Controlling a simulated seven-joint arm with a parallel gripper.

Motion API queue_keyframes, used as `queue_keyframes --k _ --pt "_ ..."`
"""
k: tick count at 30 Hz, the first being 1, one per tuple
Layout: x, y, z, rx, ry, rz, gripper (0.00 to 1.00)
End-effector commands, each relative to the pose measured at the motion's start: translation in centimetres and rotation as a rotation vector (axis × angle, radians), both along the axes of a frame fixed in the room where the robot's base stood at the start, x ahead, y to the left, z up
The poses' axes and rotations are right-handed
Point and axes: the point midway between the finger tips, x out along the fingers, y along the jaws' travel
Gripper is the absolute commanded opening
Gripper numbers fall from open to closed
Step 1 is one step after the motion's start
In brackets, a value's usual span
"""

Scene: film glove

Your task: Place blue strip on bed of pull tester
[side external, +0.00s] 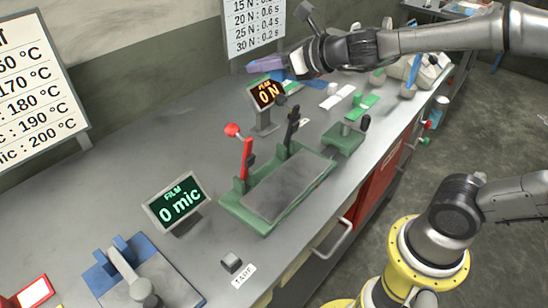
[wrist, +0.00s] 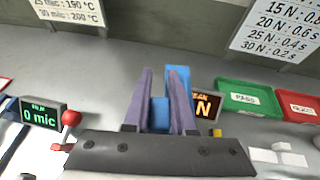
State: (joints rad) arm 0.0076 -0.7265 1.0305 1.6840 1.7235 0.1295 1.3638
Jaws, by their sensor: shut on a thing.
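My gripper (side external: 262,66) is raised over the far part of the bench, its purple fingers pointing left. In the wrist view my gripper (wrist: 161,80) is shut on the blue strip (wrist: 178,80), which shows between the fingers and behind the right one. The blue strip (side external: 304,83) partly shows below the gripper in the side view. The orange "0 N" peak display (side external: 266,94) stands under the gripper. A green-framed device with a grey bed (side external: 287,187) and a smaller green device (side external: 346,136) stand nearby; I cannot tell which is the pull tester's bed.
A red-knobbed lever (side external: 246,155) and a black lever (side external: 291,130) rise beside the grey bed. The film display (side external: 175,205) and a blue device (side external: 140,275) stand nearer. Green (wrist: 250,98) and red (wrist: 297,106) trays lie at the right in the wrist view.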

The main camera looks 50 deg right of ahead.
Motion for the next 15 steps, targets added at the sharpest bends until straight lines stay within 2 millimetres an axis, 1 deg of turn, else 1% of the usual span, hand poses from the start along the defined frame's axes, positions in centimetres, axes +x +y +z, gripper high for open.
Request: queue_keyframes --k 3,6,10,15 --pt "-0.5 -1.0 -1.2 -0.001 -0.003 -0.047 0.00" --pt "-0.6 -1.4 -2.0 -0.001 -0.002 -0.072 0.00" --pt "-0.6 -2.0 -2.6 0.000 -0.002 -0.102 0.00" --pt "-0.6 -2.5 -2.6 0.000 -0.002 -0.132 0.00"
